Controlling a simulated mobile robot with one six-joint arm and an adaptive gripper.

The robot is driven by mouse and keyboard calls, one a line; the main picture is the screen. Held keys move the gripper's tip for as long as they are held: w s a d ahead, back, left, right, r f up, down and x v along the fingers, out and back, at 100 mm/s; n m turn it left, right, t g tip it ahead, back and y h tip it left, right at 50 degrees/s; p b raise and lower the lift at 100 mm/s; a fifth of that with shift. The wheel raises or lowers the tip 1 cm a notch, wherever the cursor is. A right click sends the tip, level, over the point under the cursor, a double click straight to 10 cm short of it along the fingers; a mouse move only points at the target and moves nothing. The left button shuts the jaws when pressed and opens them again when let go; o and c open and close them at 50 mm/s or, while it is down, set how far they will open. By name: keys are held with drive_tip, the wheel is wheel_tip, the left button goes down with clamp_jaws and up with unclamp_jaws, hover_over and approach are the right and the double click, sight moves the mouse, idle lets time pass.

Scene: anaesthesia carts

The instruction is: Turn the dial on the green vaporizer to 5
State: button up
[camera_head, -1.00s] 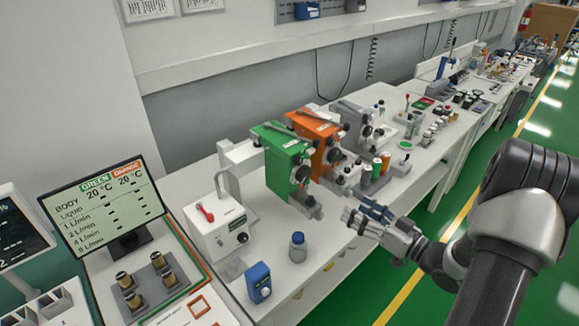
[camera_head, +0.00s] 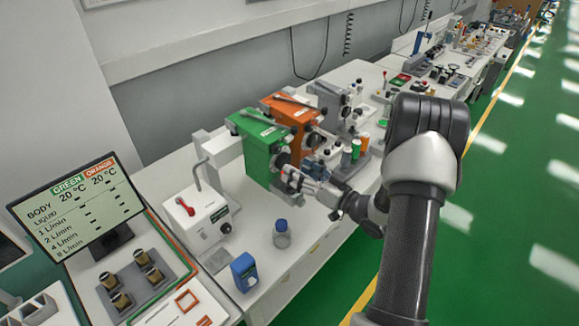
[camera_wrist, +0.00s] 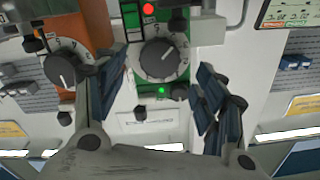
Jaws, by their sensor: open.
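The green vaporizer (camera_head: 253,143) stands on the white bench, left of the orange vaporizer (camera_head: 289,112). Its grey numbered dial (camera_wrist: 160,59) shows in the wrist view, on the green front (camera_wrist: 183,75) with a red dot above and a green light below. My gripper (camera_head: 292,176) is at the front of the green vaporizer and hides its dial in the head view. In the wrist view my open gripper (camera_wrist: 155,85) has a finger on each side of the dial's lower part, with gaps between. The dial's exact setting is too small to read.
The orange vaporizer's dial (camera_wrist: 66,66) lies close beside my left finger in the wrist view. A grey vaporizer (camera_head: 330,101) stands beyond. A blue-capped bottle (camera_head: 281,234), a white box with a red lever (camera_head: 200,220) and a blue device (camera_head: 244,271) stand nearer. A monitor (camera_head: 77,208) stands left.

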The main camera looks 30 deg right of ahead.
sight(283, 161)
drive_tip(key=shift+x, duration=2.05)
drive_tip(key=shift+c, duration=0.2)
drive_tip(key=c, duration=1)
drive_tip(key=shift+c, duration=0.2)
drive_tip(key=shift+n+b, duration=0.3)
drive_tip(key=shift+b, duration=0.35)
drive_tip(key=n+b, duration=0.1)
drive_tip(key=b, duration=0.1)
drive_tip(key=n+b, duration=0.2)
drive_tip(key=shift+f+n, duration=0.2)
drive_tip(key=shift+n, duration=0.1)
drive_tip(key=n+b, duration=0.2)
drive_tip(key=b, duration=0.1)
drive_tip(key=shift+n+h, duration=0.3)
drive_tip(key=shift+n, duration=0.1)
drive_tip(key=shift+r+n+b, duration=0.15)
drive_tip(key=shift+n+b, duration=0.65)
drive_tip(key=shift+b, duration=0.25)
